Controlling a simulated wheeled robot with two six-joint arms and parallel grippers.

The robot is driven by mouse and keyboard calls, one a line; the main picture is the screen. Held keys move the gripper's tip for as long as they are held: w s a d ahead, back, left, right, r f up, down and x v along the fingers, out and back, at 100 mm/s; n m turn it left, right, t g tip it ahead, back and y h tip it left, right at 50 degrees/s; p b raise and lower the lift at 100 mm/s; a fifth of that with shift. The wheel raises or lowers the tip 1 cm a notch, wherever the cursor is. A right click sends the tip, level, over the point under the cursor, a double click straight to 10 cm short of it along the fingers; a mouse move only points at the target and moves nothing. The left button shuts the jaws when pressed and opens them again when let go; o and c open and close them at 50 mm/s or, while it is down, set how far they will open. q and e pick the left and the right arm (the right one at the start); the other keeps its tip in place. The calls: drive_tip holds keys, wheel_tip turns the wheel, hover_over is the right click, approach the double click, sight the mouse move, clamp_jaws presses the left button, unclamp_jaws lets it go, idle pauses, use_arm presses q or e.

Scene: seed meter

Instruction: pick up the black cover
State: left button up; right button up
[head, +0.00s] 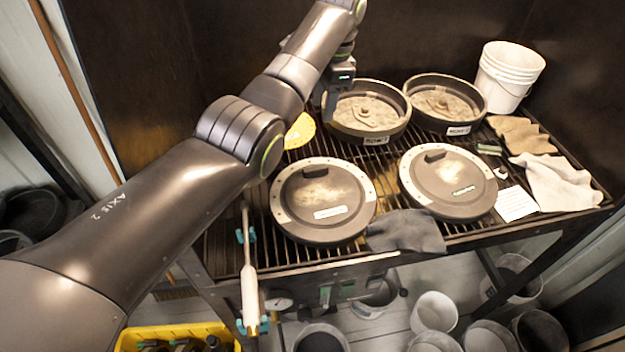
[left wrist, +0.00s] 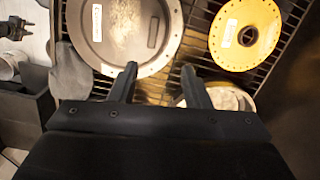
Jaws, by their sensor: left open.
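Two round dark covers with pale speckled rims and raised handles lie flat on the slatted rack: the left cover (head: 300,190) and the right cover (head: 445,172). One dark cover (left wrist: 125,28) with a pale rim also shows at the top of the left wrist view, cut off by the frame. My left gripper (head: 329,106) is above the back left of the rack, behind the left cover. In the left wrist view its two fingers (left wrist: 157,80) are apart, with rack between them and nothing held.
Two round pans (head: 367,138) (head: 468,128) stand behind the covers. A yellow disc (head: 300,131) lies at the back left, partly behind my left arm. A grey cloth (head: 405,231) lies on the front edge. A white bucket (head: 509,70) and other cloths are at the right.

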use_arm(q)
drive_tip(key=b, duration=0.4)
approach(313, 168)
wheel_tip(313, 168, down, 3)
drive_tip(key=shift+s+a+r+g+p, duration=0.1)
drive_tip(key=shift+g+p, duration=0.2)
drive_tip(key=shift+p, duration=0.8)
drive_tip(key=f, duration=0.1)
drive_tip(key=f+p, duration=0.1)
drive_tip(key=f, duration=0.3)
drive_tip(key=shift+a+p, duration=0.4)
drive_tip(key=shift+f, duration=0.4)
clamp_jaws()
